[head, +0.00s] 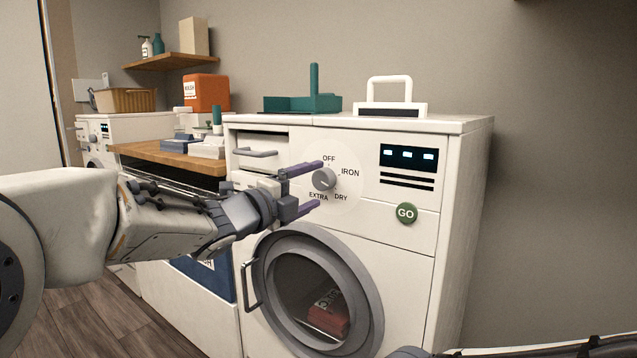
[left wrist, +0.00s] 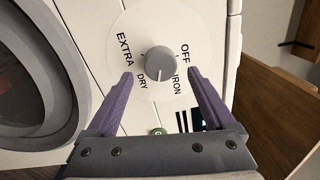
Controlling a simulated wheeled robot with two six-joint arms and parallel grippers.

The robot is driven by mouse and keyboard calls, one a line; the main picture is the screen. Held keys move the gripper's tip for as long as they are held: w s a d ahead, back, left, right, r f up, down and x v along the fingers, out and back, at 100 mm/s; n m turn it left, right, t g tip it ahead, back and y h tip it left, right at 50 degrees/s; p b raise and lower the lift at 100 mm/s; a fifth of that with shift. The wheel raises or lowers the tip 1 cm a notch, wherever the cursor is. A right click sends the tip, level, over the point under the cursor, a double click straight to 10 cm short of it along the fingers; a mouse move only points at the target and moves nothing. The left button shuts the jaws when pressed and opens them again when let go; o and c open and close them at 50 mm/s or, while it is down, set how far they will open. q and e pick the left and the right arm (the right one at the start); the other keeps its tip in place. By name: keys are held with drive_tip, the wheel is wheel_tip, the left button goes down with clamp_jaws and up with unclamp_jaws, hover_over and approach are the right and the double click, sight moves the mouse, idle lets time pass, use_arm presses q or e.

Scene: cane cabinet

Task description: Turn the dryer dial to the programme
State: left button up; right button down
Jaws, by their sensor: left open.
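The dryer dial (head: 324,179) is a round grey knob on a pale disc on the white dryer's front panel. OFF, IRON, DRY and EXTRA are printed around it. In the left wrist view the dial (left wrist: 160,60) has a white mark pointing between DRY and IRON. My left gripper (head: 320,184) is open, with one purple finger above and one below the dial in the head view. In the left wrist view the gripper (left wrist: 160,73) has its fingertips either side of the dial, with gaps; no contact shows. My right gripper's fingers are out of view.
A green GO button (head: 406,213) and a dark display (head: 409,158) are right of the dial. The round dryer door (head: 371,290) with its handle is below. A partly open drawer (head: 262,152) is to the left. A teal tray (head: 290,104) and a white-handled item (head: 390,108) stand on top.

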use_arm(q)
drive_tip(key=p+v, duration=0.1)
drive_tip(key=v, duration=0.6)
drive_tip(key=shift+s+a, duration=0.2)
drive_tip(key=shift+s, duration=0.05)
